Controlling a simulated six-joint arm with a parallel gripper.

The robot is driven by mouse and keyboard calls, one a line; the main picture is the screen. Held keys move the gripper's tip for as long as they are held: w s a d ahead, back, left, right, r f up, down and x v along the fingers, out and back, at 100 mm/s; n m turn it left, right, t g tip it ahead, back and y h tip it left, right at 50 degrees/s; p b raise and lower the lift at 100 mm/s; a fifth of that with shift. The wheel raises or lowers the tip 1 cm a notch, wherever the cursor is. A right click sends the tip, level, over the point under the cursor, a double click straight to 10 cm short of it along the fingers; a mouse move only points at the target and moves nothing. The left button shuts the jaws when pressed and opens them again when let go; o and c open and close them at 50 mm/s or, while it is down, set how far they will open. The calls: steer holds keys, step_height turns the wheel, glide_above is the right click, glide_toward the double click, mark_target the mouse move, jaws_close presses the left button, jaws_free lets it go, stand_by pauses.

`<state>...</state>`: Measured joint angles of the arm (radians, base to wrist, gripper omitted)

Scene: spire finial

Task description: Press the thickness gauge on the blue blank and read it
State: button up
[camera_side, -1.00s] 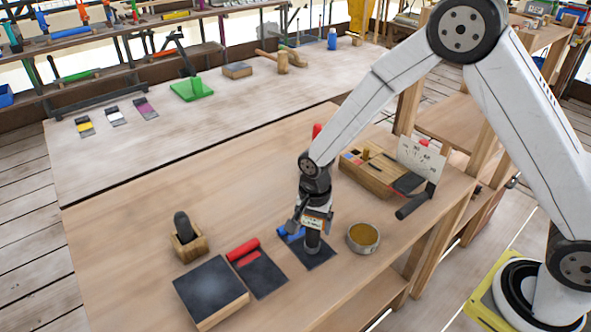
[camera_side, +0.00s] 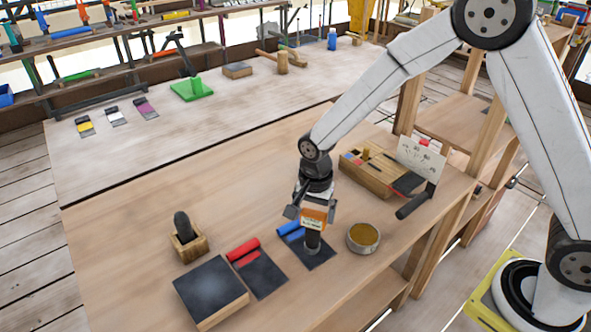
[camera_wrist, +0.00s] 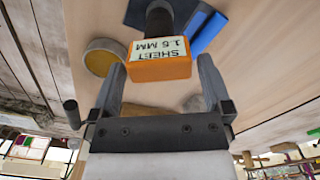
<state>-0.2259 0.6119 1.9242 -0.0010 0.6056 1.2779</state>
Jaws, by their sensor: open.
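The thickness gauge (camera_side: 314,215) has an orange head with a white label and a dark stem. It stands upright on the dark sheet of the blue blank (camera_side: 321,259), which has a blue roll along its far edge. In the wrist view the label on the gauge (camera_wrist: 160,60) reads "SHEET 1.5 MM", upside down. The blue roll (camera_wrist: 208,33) shows beside the stem. My gripper (camera_side: 310,207) is open just above the gauge. Its fingers (camera_wrist: 161,70) are on either side of the orange head, with gaps between.
A red-rolled dark sheet (camera_side: 262,275) and a dark-topped block (camera_side: 210,288) lie left of the blank. A round tin (camera_side: 363,238) is close on the right. A wooden box (camera_side: 372,177) and an upright card (camera_side: 421,158) stand behind it. A dark-handled tool sits in a wooden holder (camera_side: 188,245).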

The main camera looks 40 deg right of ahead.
steer(key=shift+r, duration=2)
steer(key=shift+s+d+r+n, duration=0.2)
steer(key=shift+s+d+n, duration=0.1)
steer(key=shift+s+d, duration=0.1)
steer(key=s+d+r+n+t, duration=0.2)
steer(key=s+d+r+n, duration=0.1)
steer(key=s+d+n, duration=0.5)
steer(key=s+n, duration=0.3)
steer(key=s, duration=0.1)
steer(key=shift+s+d+t, duration=0.25)
steer(key=shift+d+t, duration=0.05)
steer(key=shift+d, duration=0.05)
steer(key=shift+w, duration=0.15)
